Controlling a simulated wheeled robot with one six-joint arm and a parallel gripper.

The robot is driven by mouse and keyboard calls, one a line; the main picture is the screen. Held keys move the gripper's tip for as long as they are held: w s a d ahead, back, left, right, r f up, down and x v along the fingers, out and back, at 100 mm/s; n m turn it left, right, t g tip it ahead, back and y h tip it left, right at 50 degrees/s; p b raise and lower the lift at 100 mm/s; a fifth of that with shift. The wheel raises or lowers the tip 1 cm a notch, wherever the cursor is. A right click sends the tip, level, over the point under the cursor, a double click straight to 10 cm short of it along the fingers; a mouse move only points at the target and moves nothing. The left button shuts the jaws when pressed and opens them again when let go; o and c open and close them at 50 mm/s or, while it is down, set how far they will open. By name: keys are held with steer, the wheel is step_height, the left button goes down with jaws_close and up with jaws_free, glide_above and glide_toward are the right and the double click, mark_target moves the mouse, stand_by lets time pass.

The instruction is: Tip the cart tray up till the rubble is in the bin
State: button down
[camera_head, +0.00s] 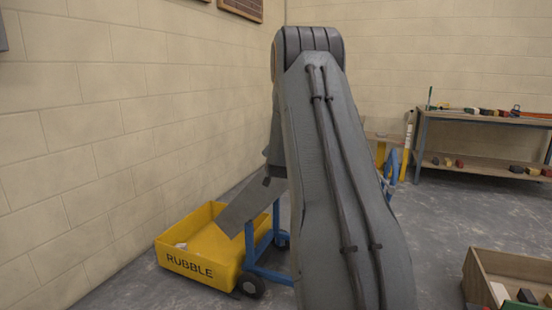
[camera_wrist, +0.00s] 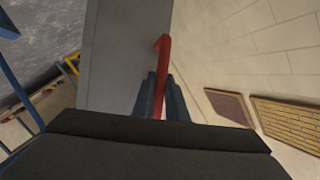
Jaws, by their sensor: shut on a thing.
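The yellow bin (camera_head: 195,262), lettered RUBBLE, stands on the floor by the left wall. A few small pale pieces (camera_head: 182,245) show inside it; most of its inside is hidden. The cart has a blue frame (camera_head: 262,262) with dark wheels beside the bin. Its grey tray (camera_head: 252,207) is tilted steeply, its low lip over the bin. In the wrist view a red handle (camera_wrist: 163,50) stands out against the grey tray (camera_wrist: 120,45). My gripper (camera_wrist: 159,92) is shut on this handle. In the head view my arm hides the gripper and much of the cart.
A workbench (camera_head: 485,118) with tools and blocks stands at the back right. A wooden crate (camera_head: 485,268) with blocks is at the lower right. The block wall (camera_head: 90,130) runs close along the left. Grey floor (camera_head: 430,215) is clear between the crate and bench.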

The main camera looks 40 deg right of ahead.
steer(key=shift+d+r, duration=0.1)
steer(key=shift+r, duration=0.05)
steer(key=c, duration=1.8)
jaws_free()
steer(key=shift+o, duration=0.2)
steer(key=v, duration=0.7)
steer(key=shift+s+a+p, duration=0.25)
steer(key=shift+a+p, duration=0.1)
